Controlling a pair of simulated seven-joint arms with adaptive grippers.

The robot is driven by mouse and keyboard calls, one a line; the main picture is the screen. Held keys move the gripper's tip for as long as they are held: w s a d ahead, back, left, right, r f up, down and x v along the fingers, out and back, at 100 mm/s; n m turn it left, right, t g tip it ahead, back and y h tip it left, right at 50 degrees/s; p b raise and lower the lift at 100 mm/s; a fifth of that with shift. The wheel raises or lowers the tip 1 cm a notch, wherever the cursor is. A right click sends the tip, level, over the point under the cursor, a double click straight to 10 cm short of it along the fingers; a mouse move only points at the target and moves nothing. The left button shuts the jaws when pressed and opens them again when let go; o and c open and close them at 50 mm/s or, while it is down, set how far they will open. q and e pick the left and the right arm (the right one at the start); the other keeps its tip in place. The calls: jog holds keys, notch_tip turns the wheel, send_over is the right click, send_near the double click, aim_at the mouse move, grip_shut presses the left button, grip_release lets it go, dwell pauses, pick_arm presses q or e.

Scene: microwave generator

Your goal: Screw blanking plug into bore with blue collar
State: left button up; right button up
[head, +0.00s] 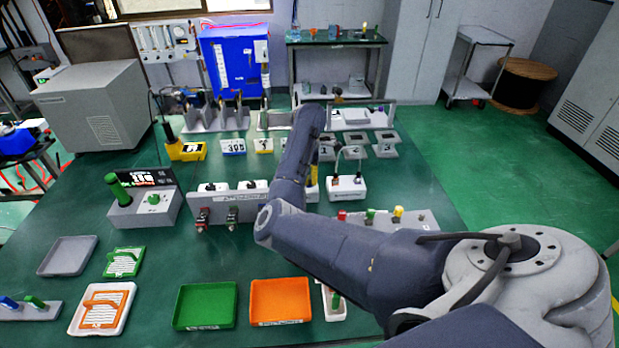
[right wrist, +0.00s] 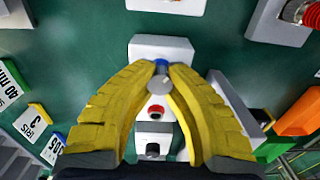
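In the right wrist view, a pale block (right wrist: 180,48) stands under my right gripper (right wrist: 165,74). A bore with a blue collar (right wrist: 161,65) is at the block's far end, just beyond the fingertips. A bore with a red collar (right wrist: 155,112) and a dark one (right wrist: 155,128) lie nearer. The yellow fingers close around a grey, round-headed blanking plug (right wrist: 158,88), beside the blue collar. Whether the plug touches the collar cannot be told. In the head view my right arm covers most of the gripper and block. My left gripper is not in view.
A grey rack with fittings (head: 225,200) stands left of my right arm. A white box with a wire handle (head: 346,188) is close on its right. Green (head: 205,322) and orange (head: 280,315) trays lie at the front. Bare table shows behind them.

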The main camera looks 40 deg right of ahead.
aim_at(310, 177)
jog(key=o, duration=0.5)
jog(key=shift+r, duration=0.15)
notch_tip(310, 177, up, 12)
jog(key=shift+f, duration=0.15)
dwell(0.7)
